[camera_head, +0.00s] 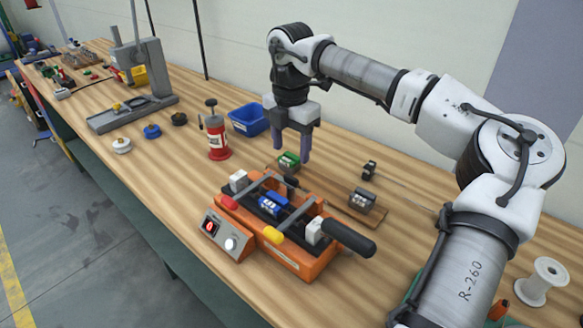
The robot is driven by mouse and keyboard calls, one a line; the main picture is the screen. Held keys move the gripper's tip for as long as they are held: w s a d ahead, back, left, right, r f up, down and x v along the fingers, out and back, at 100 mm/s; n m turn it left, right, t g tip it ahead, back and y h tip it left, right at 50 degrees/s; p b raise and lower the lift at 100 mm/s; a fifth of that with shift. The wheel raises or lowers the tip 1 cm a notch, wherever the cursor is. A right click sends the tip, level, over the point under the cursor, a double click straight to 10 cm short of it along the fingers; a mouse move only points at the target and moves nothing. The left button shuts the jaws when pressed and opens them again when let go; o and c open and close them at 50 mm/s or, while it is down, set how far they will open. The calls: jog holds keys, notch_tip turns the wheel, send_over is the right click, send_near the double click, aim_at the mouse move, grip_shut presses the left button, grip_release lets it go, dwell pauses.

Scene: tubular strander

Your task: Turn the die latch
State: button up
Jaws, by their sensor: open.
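An orange crimping-type machine (288,258) sits on the wooden bench at the centre. It has a blue die block (271,206) in its bed and white blocks at its ends. One grey lever has a red tip (229,202), another a yellow tip (272,236), and a thick black handle (349,238) points right. I cannot tell which part is the die latch. My gripper (293,152) points down, open and empty, above the bench near the machine's far side. It appears apart from the machine and its levers.
A red pump-like canister (215,136) and a blue bin (249,119) stand behind left. A white spool (542,281) is at lower right. Bare bench (130,185) lies left.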

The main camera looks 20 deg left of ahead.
aim_at(291, 177)
notch_tip(291, 177, down, 8)
jog(key=shift+r+p, duration=0.1)
jog(key=shift+p, duration=0.8)
jog(key=shift+c, duration=0.2)
jog(key=c, duration=0.9)
